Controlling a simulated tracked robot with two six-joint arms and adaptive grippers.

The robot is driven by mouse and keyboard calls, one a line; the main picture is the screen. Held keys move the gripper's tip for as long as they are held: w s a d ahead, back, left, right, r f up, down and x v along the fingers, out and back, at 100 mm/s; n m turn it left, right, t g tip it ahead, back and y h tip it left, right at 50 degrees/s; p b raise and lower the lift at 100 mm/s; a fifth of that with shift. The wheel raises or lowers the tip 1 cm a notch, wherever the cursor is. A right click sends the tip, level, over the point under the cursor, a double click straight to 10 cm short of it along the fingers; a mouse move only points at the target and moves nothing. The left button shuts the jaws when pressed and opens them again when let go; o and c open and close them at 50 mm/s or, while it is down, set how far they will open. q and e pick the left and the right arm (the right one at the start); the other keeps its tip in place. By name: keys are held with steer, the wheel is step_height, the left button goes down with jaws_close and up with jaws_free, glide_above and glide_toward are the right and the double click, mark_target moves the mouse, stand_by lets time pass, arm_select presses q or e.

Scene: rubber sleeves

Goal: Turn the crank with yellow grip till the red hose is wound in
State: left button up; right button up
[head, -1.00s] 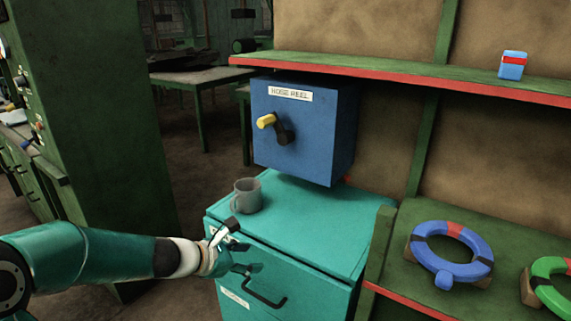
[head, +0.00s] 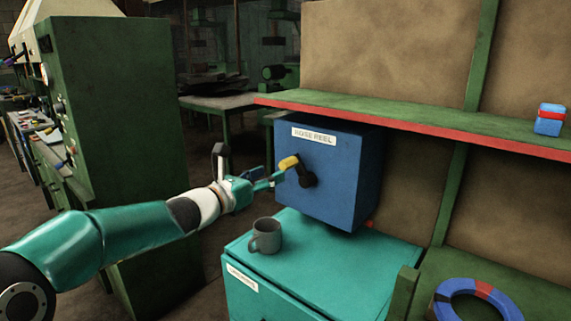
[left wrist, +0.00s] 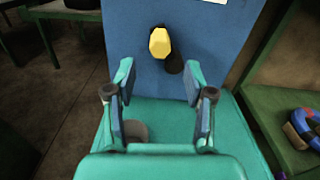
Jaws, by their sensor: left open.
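The blue hose reel box (head: 345,195) hangs above the teal cabinet and bears a HOSE REEL label. Its dark crank (head: 306,174) has a yellow grip (head: 289,162) pointing out to the upper left. In the left wrist view the yellow grip (left wrist: 159,42) is ahead of the jaws, centred a little above them. My left gripper (head: 268,180) is open and close to the grip; its fingers (left wrist: 157,90) stand apart with nothing between them. A small red spot (head: 370,223) shows at the box's lower right; I cannot tell if it is the hose. My right gripper is not in view.
A grey mug (head: 265,237) stands on the teal cabinet (head: 330,262) below the box. A green shelf with a red edge (head: 420,130) runs above, with a blue and red block (head: 549,119). A blue ring (head: 455,287) lies at lower right.

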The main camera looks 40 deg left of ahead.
mark_target(282, 168)
arm_select(q)
steer(key=w, duration=0.2)
steer(key=w+p, duration=0.1)
steer(key=w, duration=0.4)
steer(key=shift+w+d, duration=0.1)
steer(key=shift+d, duration=0.15)
jaws_close()
